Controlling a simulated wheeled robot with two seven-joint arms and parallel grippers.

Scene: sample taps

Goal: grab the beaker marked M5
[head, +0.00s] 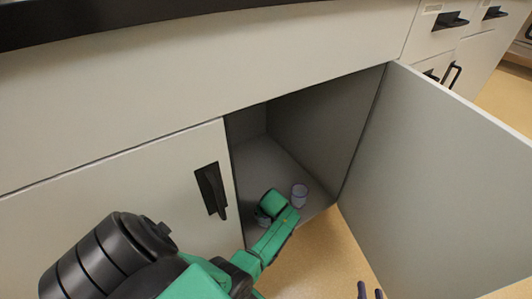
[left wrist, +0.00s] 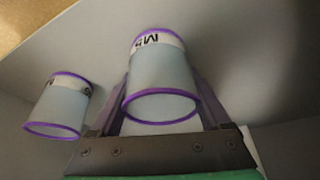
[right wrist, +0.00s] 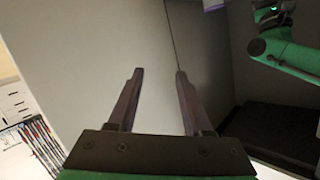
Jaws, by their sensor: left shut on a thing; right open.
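A pale beaker with purple rims and a white label (left wrist: 160,78) stands between my left gripper's fingers. Its label, upside down in the left wrist view, appears to read M5. My left gripper (head: 263,216) is shut on this beaker inside the open cabinet; the green wrist hides much of it in the head view. A second similar beaker (head: 299,195) stands apart, to the right on the cabinet floor. It is also in the left wrist view (left wrist: 57,105), its label not readable. My right gripper (head: 369,290) is open and empty outside the cabinet; it also shows in the right wrist view (right wrist: 158,75).
The open cabinet door (head: 440,170) stands out on the right. A closed door with a dark handle (head: 211,189) is on the left. The cabinet floor (head: 262,165) is bare behind the beakers. The dark counter edge (head: 120,18) runs above.

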